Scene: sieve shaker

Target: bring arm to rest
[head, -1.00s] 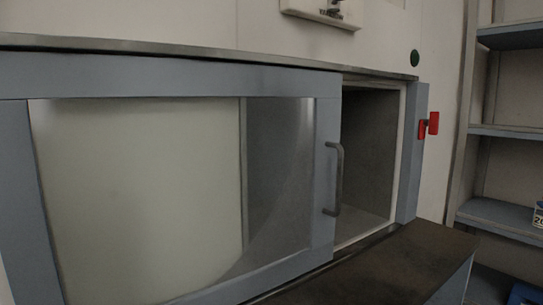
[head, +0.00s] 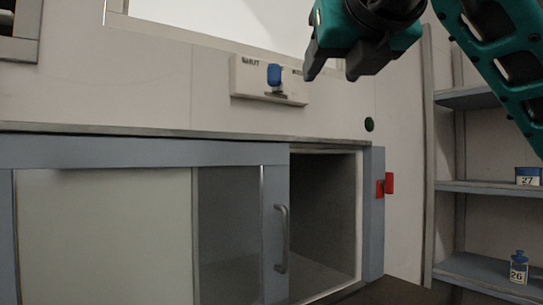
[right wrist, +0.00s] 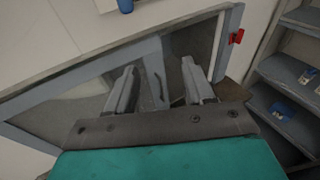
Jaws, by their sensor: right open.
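My right arm, teal and black, comes in from the upper right of the head view. Its gripper (head: 333,68) is raised in front of the wall, to the right of and above a panel with a blue handle. The jaws are apart with nothing between them. In the right wrist view the two grey fingers of the gripper (right wrist: 160,78) also stand apart and empty, with the cabinet behind them. My left gripper is in neither view.
A grey-blue cabinet (head: 90,153) has a windowed door with a handle (head: 282,238); its right part stands open. A switch panel (head: 243,78) with a blue handle (head: 274,75) is above. A red catch (head: 389,183) is beside the opening. Shelves (head: 480,188) hold labelled jars at right.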

